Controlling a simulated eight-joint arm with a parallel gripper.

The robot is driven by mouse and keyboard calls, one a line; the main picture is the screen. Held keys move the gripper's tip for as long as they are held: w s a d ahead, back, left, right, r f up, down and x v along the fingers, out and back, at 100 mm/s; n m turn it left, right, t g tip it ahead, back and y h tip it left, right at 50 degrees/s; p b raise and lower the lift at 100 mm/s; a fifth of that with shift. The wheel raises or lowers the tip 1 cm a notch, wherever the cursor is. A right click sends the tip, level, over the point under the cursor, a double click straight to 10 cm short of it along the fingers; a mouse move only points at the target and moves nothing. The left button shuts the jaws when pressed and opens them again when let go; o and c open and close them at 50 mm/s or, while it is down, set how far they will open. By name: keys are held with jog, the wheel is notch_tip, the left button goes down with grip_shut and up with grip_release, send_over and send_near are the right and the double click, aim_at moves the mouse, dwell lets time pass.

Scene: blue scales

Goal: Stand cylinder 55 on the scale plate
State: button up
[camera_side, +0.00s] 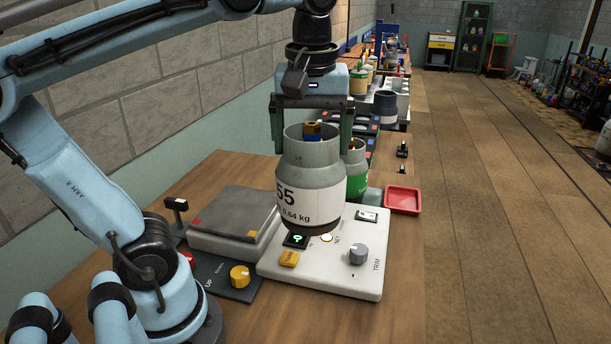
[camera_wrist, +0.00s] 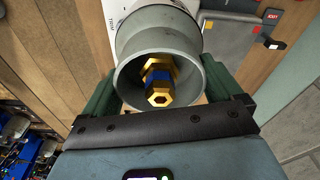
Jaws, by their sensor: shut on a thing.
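Cylinder 55 (camera_side: 312,185) is a grey-green gas bottle with a white band marked 55 and 0.64 kg. It is upright, with a brass and blue valve inside its collar; it also shows in the wrist view (camera_wrist: 132,80). My gripper (camera_side: 312,143) is shut on its collar, one finger on each side. The cylinder appears held above the white control panel (camera_side: 350,270), to the right of the scale. The scale plate (camera_side: 235,212) is a flat grey square with red and yellow corner marks, and is bare. Part of it shows in the wrist view (camera_wrist: 232,38).
A green bottle (camera_side: 357,180) stands just behind the held cylinder. A red tray (camera_side: 402,200) lies at the right bench edge. A black panel with a yellow knob (camera_side: 240,276) is before the scale. A small post (camera_side: 176,207) stands left of the plate.

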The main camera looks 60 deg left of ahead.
jog(key=s+a+r+n, duration=0.3)
jog(key=a+n, duration=0.3)
jog(key=a, duration=0.2)
jog(key=s+a+f, duration=0.4)
jog(key=a+f, duration=0.7)
jog(key=a, duration=0.1)
jog(key=shift+g, duration=0.4)
jog(key=shift+a, duration=0.1)
jog(key=o, duration=1.7)
jog(key=shift+f, duration=0.15)
